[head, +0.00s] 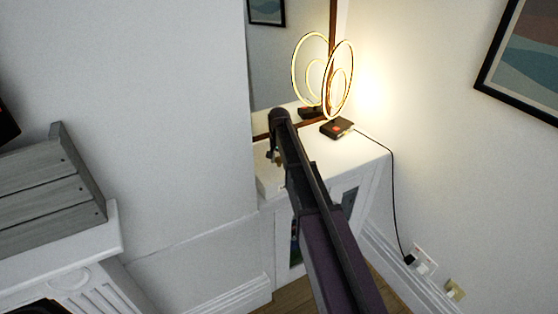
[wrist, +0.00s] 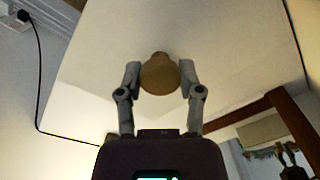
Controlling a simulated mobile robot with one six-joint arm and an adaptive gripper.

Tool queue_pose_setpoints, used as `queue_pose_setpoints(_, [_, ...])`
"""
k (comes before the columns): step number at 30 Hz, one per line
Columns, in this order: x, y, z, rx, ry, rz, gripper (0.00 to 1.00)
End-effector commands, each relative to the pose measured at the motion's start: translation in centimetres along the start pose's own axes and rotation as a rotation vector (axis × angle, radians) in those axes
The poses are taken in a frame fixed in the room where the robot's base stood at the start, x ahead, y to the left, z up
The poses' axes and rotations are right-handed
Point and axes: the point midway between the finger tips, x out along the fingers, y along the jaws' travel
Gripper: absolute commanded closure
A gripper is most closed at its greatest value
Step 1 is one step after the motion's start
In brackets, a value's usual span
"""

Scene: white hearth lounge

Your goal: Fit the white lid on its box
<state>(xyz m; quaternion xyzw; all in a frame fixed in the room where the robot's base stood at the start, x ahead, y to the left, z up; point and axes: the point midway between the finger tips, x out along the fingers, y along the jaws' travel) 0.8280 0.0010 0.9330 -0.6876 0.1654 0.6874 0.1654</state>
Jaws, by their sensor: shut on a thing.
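In the head view my gripper (head: 274,157) points down over the left end of the white cabinet. My arm covers much of this spot. I cannot tell whether the lid touches the box or sits level on it.
A lit ring lamp (head: 338,127) stands on the cabinet top (head: 358,152), right of my gripper. Its black cord (head: 393,200) runs to a wall socket. A mirror (head: 290,70) rises behind the cabinet. A grey slatted crate (head: 50,190) stands on the mantel at left.

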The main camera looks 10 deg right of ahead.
Motion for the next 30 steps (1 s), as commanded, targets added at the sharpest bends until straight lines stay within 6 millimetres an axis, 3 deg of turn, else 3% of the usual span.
queue_pose_setpoints(10, [-0.01,-0.03,0.01,0.0,0.0,0.0,1.0])
queue_pose_setpoints(11, [-0.01,-0.03,0.01,0.0,0.0,0.0,0.43])
queue_pose_setpoints(14, [-0.01,-0.03,0.01,0.0,0.0,0.0,0.14])
queue_pose_setpoints(23, [-0.01,-0.05,0.02,-0.001,0.0,0.0,0.12])
queue_pose_setpoints(24, [-0.01,-0.05,0.03,-0.001,0.0,0.0,0.09])
queue_pose_setpoints(25, [-0.01,-0.05,0.03,-0.001,0.0,0.0,0.0])
queue_pose_setpoints(30, [-0.01,-0.06,0.03,-0.001,0.0,0.0,0.0])
